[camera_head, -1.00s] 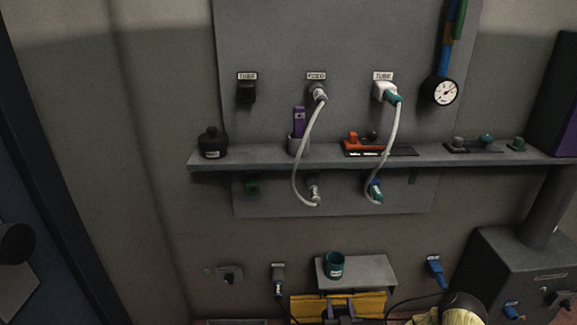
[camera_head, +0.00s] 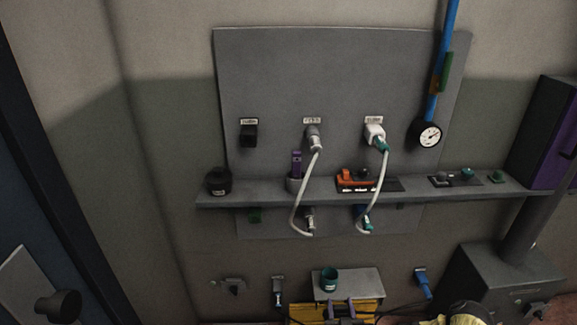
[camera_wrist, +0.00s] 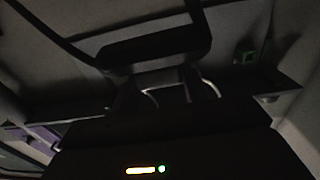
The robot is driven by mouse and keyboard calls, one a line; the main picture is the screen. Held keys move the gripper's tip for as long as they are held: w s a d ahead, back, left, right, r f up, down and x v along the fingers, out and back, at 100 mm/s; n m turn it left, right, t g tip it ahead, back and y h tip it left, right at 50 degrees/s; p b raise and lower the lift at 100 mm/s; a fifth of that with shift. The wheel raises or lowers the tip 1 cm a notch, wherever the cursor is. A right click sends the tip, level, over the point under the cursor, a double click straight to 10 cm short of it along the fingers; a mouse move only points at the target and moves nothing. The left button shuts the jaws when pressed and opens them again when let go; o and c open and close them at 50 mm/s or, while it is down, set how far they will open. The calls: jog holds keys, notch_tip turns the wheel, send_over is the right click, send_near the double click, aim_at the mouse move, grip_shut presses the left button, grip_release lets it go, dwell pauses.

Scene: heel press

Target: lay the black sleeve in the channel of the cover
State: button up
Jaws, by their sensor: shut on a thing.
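In the head view, my gripper (camera_head: 339,307) shows at the bottom edge as two purplish fingers with something dark between them, in front of a yellow piece. In the wrist view, the gripper's dark fingers (camera_wrist: 163,84) reach up to a dark bar, likely the black sleeve (camera_wrist: 155,46), and are shut on it. The picture is too dark to show the grip in detail. Dark cable-like lines run from near the bar toward the top edge. I cannot pick out the cover or its channel with certainty.
A long grey shelf (camera_head: 420,190) crosses the wall below a grey panel (camera_head: 290,75) with two white cables hanging from it. Lower down, a small ledge (camera_head: 362,278) carries a teal cup (camera_head: 329,278). A blue plug (camera_head: 423,284) and a grey box (camera_head: 490,275) stand right.

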notch_tip(320, 180, up, 11)
jog(key=s+p, duration=0.2)
jog(key=p, duration=0.8)
jog(key=shift+s+a+r, duration=0.15)
jog(key=shift+s, duration=0.1)
jog(key=shift+a, duration=0.35)
jog(key=shift+w, duration=0.1)
